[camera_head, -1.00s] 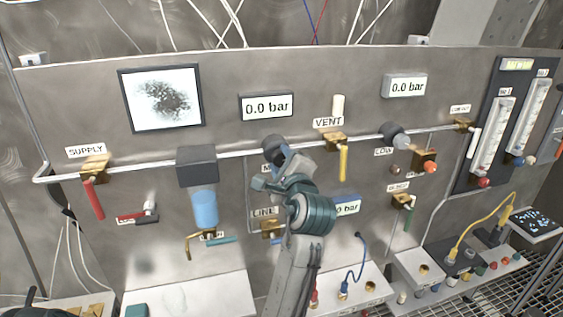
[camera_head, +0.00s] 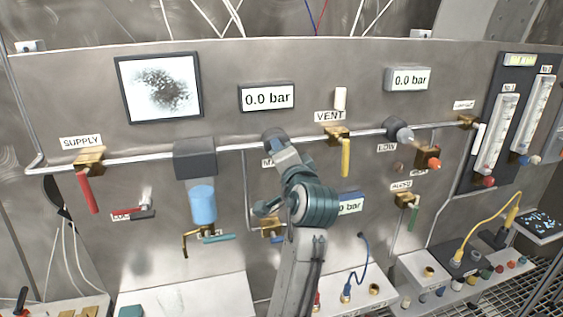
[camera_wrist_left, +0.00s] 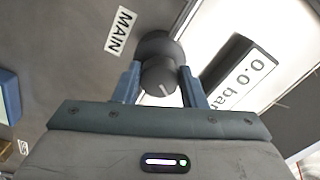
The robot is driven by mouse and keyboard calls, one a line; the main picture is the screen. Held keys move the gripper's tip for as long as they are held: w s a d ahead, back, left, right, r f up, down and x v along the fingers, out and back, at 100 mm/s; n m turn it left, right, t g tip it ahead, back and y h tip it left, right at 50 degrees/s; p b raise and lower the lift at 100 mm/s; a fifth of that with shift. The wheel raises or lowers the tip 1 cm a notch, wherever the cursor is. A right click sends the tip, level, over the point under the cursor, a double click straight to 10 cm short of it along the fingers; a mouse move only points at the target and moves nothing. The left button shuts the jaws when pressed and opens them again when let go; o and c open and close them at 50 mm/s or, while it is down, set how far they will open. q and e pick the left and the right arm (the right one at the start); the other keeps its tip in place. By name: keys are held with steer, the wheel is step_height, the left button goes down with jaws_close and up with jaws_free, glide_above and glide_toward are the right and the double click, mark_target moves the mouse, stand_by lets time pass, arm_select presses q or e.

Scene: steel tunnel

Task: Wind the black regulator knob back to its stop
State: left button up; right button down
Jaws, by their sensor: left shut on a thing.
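The black regulator knob (camera_wrist_left: 160,77) with a white pointer line sits beside the MAIN label (camera_wrist_left: 121,31) in the left wrist view. My left gripper (camera_wrist_left: 160,88) has one finger on each side of it and is shut on it. In the head view the dark regulator (camera_head: 272,138) shows on the pipe, with its front largely hidden by my left gripper (camera_head: 281,152). The bar display (camera_head: 267,97) above it reads 0.0. My right gripper is not in view.
A VENT valve with a yellow handle (camera_head: 345,157) stands right of my left arm, and the LOW regulator (camera_head: 398,131) beyond it. A blue bowl (camera_head: 203,204) under a grey block and a red SUPPLY handle (camera_head: 88,193) are to the left. A blue cable (camera_head: 363,262) hangs lower right.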

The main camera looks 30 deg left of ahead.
arm_select(q)
steer(key=shift+w+r+n+b, duration=0.1)
steer(key=shift+n+b, duration=0.85)
steer(key=shift+n, duration=0.6)
steer(key=shift+w+n+b, duration=0.1)
steer(key=shift+n+b, duration=0.8)
steer(key=shift+n, duration=0.95)
steer(key=o, duration=1)
